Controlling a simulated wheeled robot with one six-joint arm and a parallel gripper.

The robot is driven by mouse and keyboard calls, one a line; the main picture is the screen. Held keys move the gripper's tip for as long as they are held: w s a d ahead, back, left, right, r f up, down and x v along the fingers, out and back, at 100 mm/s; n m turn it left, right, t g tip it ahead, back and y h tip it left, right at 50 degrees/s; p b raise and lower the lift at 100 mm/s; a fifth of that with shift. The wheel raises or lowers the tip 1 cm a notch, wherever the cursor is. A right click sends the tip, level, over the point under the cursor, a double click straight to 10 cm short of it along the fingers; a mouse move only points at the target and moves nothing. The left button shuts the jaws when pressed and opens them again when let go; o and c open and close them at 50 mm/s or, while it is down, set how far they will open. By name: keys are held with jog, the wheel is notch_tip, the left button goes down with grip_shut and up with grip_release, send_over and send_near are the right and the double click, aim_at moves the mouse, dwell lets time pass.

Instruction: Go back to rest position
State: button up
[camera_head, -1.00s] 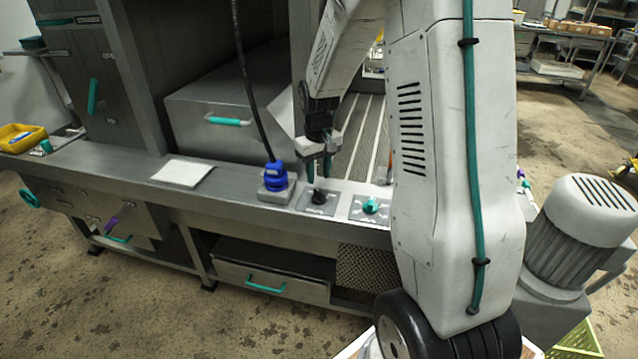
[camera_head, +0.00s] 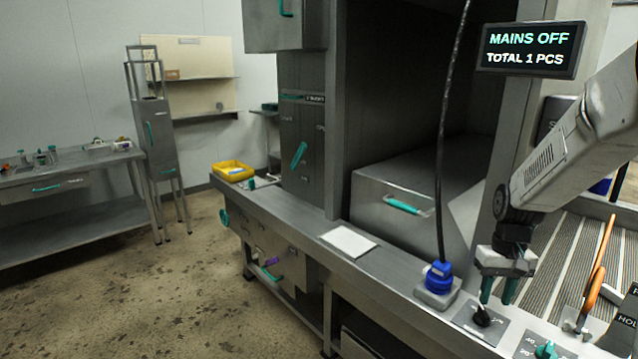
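My gripper (camera_head: 498,291) hangs at the lower right, its teal-tipped fingers pointing down just above a black rotary knob (camera_head: 482,317) on the bench's front panel. The two fingers show a gap between them, with nothing seen held; whether they touch the knob I cannot tell. A teal knob (camera_head: 545,350) sits to the right of it. A display (camera_head: 531,50) at the upper right reads "MAINS OFF" and "TOTAL 1 PCS".
A blue plug (camera_head: 439,277) with a black hanging cable stands left of my gripper. A white sheet (camera_head: 348,241) and a yellow tray (camera_head: 233,171) lie on the bench. An orange lever (camera_head: 594,290) rises at the right. Floor (camera_head: 150,290) at the left is clear.

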jog(key=s+a+r+t, duration=0.1)
jog(key=s+a+r, duration=0.4)
jog(key=s, duration=0.3)
jog(key=s+a+r+n, duration=0.1)
jog(key=s+a+r, duration=0.4)
jog(key=s, duration=0.3)
jog(key=s+a+r+n+t, duration=0.1)
jog(key=s+a+r, duration=0.4)
jog(key=s, duration=0.3)
jog(key=shift+s+a+r+t, duration=0.3)
jog(key=shift+s+a+r, duration=0.05)
jog(key=shift+s+r, duration=0.1)
jog(key=shift+d, duration=0.15)
